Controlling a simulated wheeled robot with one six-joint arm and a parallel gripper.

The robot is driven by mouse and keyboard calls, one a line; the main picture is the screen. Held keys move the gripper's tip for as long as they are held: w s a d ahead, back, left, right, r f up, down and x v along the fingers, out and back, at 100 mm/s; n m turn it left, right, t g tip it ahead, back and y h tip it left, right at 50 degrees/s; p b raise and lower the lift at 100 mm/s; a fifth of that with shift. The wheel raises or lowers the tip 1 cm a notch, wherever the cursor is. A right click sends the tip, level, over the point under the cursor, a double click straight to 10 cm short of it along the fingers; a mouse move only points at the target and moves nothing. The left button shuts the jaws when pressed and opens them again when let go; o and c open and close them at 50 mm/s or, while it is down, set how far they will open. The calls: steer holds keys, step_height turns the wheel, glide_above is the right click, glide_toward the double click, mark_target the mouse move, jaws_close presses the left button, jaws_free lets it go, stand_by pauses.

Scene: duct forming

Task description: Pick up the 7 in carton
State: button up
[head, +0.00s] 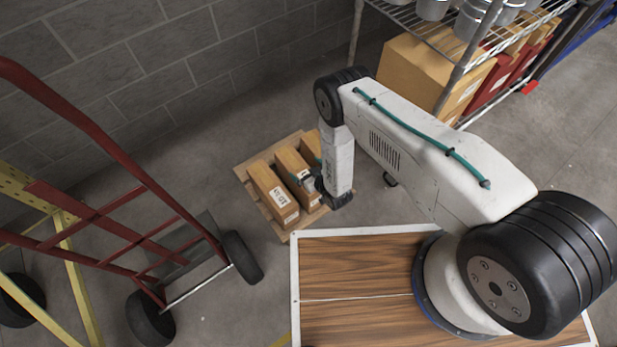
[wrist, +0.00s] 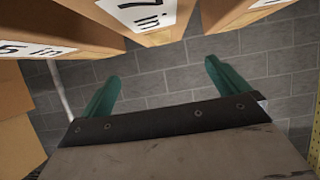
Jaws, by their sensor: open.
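The 7 in carton (wrist: 150,16) is at the top middle of the wrist view, brown with a white label reading "7 in". Only its lower part shows. My gripper (wrist: 162,72) has its two green fingers spread apart with nothing between them, below the carton in the picture and apart from it. In the head view my gripper (head: 314,182) is low over the pallet, by the middle carton (head: 289,163), which appears to be the 7 in one. Its label is too small there to read surely, and my arm partly hides the carton behind.
A carton with a partly cut label (wrist: 35,50) is at the wrist view's left; another (wrist: 235,10) is at upper right. The wooden pallet (head: 252,167) lies between a red hand truck (head: 135,195) and a wire shelf (head: 440,35). A block wall (head: 130,60) stands behind.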

mark_target(300, 169)
steer(key=s+f, duration=0.1)
steer(key=s, duration=0.1)
steer(key=s+d+f, duration=0.1)
steer(key=s+f, duration=0.1)
steer(key=shift+d+f, duration=0.1)
steer(key=shift+d, duration=0.05)
steer(key=x, duration=0.7)
steer(key=shift+w+d, duration=0.15)
steer(key=shift+w, duration=0.25)
steer(key=c, duration=2)
steer(key=shift+c, duration=0.2)
